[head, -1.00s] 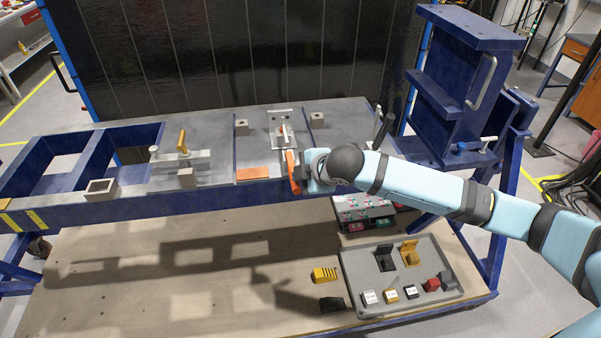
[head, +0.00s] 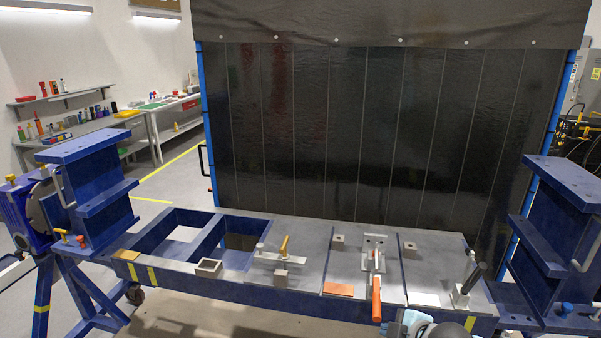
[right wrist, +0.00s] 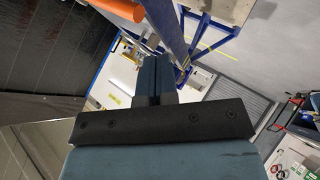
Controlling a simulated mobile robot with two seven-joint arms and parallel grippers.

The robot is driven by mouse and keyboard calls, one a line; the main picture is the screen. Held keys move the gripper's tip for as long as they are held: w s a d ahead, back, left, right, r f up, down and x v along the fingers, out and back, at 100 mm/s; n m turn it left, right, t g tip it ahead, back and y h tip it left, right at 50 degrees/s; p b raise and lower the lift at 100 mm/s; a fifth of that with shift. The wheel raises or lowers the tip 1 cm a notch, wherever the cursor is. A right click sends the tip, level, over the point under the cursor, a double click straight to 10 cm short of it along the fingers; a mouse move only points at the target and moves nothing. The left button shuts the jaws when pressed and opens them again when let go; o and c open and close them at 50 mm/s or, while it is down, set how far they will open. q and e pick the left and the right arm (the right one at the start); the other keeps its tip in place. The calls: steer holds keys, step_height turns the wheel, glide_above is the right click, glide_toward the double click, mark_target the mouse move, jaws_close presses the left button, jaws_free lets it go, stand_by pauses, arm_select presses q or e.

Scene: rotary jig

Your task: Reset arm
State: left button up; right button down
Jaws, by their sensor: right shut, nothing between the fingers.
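The rotary jig's flat bed (head: 215,282) spans the lower head view between two blue end stands. A toggle clamp with an orange handle (head: 376,305) sits on its right half, the handle hanging toward the front edge. My right arm (head: 415,325) shows only in part at the bottom edge, just right of this handle. In the right wrist view my right gripper (right wrist: 155,65) is shut and empty. An orange handle (right wrist: 120,8) shows at the top of that view, apart from the fingers. My left gripper is not in view.
A blue end stand (head: 95,190) rises at left and another (head: 560,230) at right. A clamp with a yellow handle (head: 284,245) and a black-handled clamp (head: 468,285) stand on the bed. A dark curtain (head: 390,130) closes the back.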

steer(key=s+a+f+m+t+y, duration=0.1)
steer(key=s+a+f+m, duration=0.45)
steer(key=s+f, duration=0.4)
steer(key=s+d+f+m+h, duration=0.1)
steer(key=s+d+f+m, duration=0.1)
steer(key=s+f+m, duration=0.2)
steer(key=s+d+f+m+h, duration=0.1)
steer(key=s+f, duration=0.4)
steer(key=s, duration=0.6)
steer(key=d+m, duration=0.1)
steer(key=m, duration=0.1)
steer(key=shift+s+m+t+h, duration=0.25)
steer(key=shift+m+t+h, duration=0.05)
steer(key=shift+m, duration=0.05)
steer(key=shift+s+d, duration=0.1)
steer(key=shift+d, duration=0.15)
